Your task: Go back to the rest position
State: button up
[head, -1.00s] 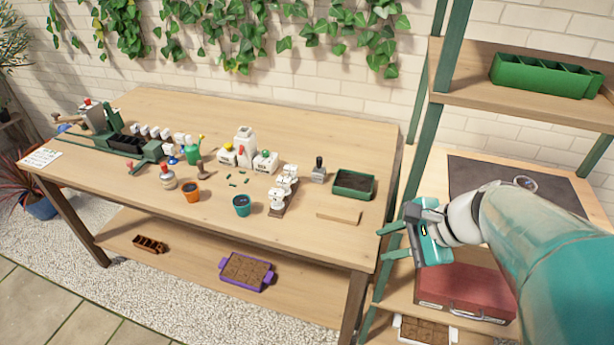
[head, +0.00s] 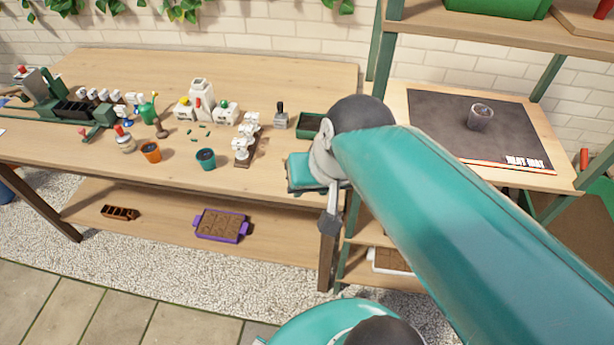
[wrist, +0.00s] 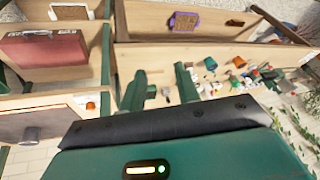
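My gripper shows in the wrist view (wrist: 161,82) with its two green fingers apart and nothing between them. In the head view, my arm reaches in from the lower right, with its wrist in front of the right end of the workbench (head: 270,75). The fingers are mostly hidden there by the wrist. The wrist also covers part of the dark green soil tray (head: 311,124).
An orange pot (head: 150,153) and a teal pot (head: 206,159) stand near the bench's front edge. A purple-handled tray (head: 221,225) lies on the lower shelf. Right of my arm, a dark mat (head: 440,115) bears a grey pot (head: 480,117). A red case (wrist: 42,48) shows in the wrist view.

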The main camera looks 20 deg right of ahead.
jog(key=shift+a+r+n, duration=0.15)
jog(key=shift+a+n, duration=0.05)
jog(key=shift+n, duration=0.1)
jog(key=shift+a+r+n+t+h, duration=0.4)
jog(key=shift+a+r+n, duration=0.2)
jog(key=shift+n, duration=0.5)
jog(key=shift+d, duration=0.15)
